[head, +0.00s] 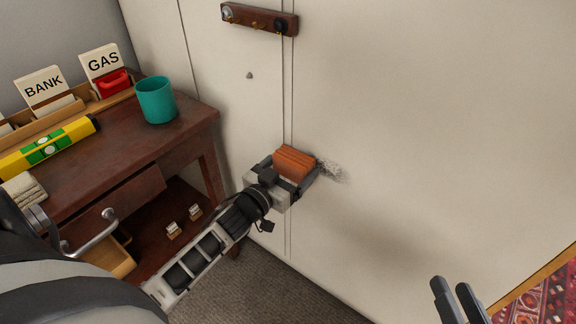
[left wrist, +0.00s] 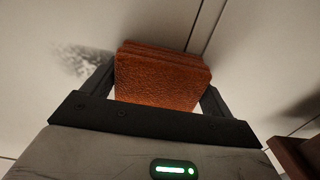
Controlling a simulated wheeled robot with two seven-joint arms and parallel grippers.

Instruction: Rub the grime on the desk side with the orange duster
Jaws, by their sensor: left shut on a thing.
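The orange duster (head: 295,163) is a ribbed, block-shaped pad. My left gripper (head: 291,176) is shut on it and holds it at the pale wall panel. In the left wrist view the duster (left wrist: 160,75) sits between both fingers. I cannot tell whether it touches the panel. A grey, speckled grime patch (head: 331,170) is on the pale panel just right of the duster; in the left wrist view the grime (left wrist: 82,62) is left of it. The patch is on this panel, not on the wooden desk (head: 190,125). My right gripper (head: 452,286) is empty, its fingers apart.
The desk holds a teal cup (head: 156,102), a yellow level (head: 45,147) and BANK and GAS card holders. A hook rail (head: 259,19) is on the panel above. A red patterned rug or picture (head: 545,300) is at lower right. The panel right of the grime is clear.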

